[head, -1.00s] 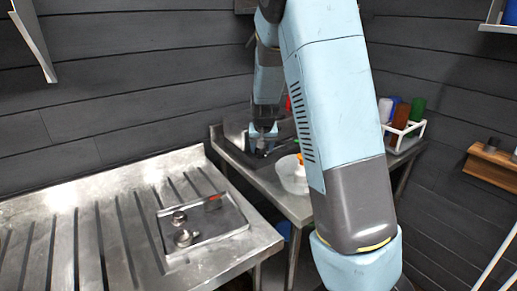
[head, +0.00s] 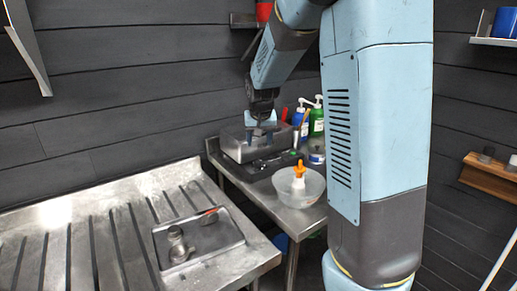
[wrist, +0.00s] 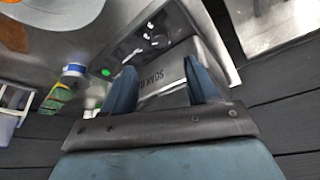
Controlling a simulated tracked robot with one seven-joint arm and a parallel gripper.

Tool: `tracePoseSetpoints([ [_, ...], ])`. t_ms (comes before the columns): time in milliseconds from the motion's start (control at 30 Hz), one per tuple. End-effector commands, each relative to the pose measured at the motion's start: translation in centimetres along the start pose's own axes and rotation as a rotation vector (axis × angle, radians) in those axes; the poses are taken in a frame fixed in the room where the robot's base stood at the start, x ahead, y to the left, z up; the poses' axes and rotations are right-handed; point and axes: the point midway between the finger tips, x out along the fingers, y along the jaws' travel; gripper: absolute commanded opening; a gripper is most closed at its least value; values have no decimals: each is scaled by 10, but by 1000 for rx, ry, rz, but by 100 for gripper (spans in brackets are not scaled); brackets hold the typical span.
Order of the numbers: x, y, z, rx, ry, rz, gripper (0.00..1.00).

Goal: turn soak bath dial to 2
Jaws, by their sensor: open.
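The soak bath (head: 238,146) is a steel box on the back counter, with part of the lettering "SOAK" showing on its body (wrist: 160,82) in the wrist view. A dark panel (head: 272,163) with knob-like controls (wrist: 157,40) lies along its front. The dial's setting is too small to read. My gripper (head: 262,128) hangs over the bath, pointing down. In the wrist view its two blue fingers (wrist: 160,75) are apart, with the bath's labelled face between them and the panel beyond the tips. Nothing is held.
A clear bowl (head: 312,187) with an orange-topped item stands in front of the panel. Pump bottles (head: 317,122) and a white tub (head: 317,150) stand right of the bath. A grooved steel drainer (head: 95,235) with a recessed tray fills the left foreground.

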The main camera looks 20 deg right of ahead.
Motion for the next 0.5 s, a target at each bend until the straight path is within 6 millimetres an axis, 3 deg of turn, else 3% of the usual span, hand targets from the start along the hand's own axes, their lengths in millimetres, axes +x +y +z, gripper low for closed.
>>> tracePoseSetpoints([
  [200, -22, 0, 1, 0, 0, -1, 59],
  [500, -26, 0, 1, 0, -1, 0, 59],
])
